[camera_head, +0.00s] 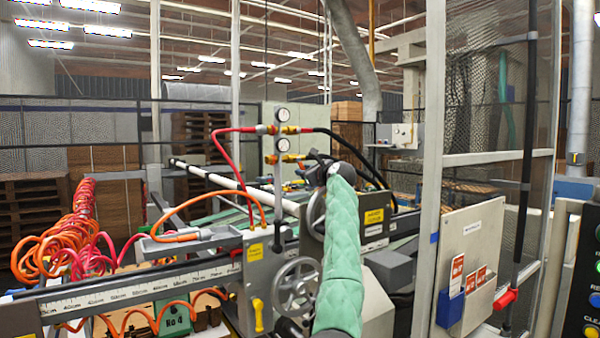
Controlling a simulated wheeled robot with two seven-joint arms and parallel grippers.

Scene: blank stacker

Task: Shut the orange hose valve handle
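An orange hose (238,193) arches down to the machine's front plate beside a yellow label. A yellow lever handle (258,314) hangs roughly upright low on that plate, near a coiled orange hose (180,310). Small orange and yellow fittings (289,129) sit below the upper gauge on the post, with a red hose on their left. I cannot tell which of these is the orange hose valve handle.
A spoked handwheel (297,286) stands right of the yellow lever, close to my arm. Orange and red coiled hoses (65,240) pile up at the left. A ruler rail (110,289) crosses the front. A framed mesh guard (480,110) and a control panel (582,270) bound the right.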

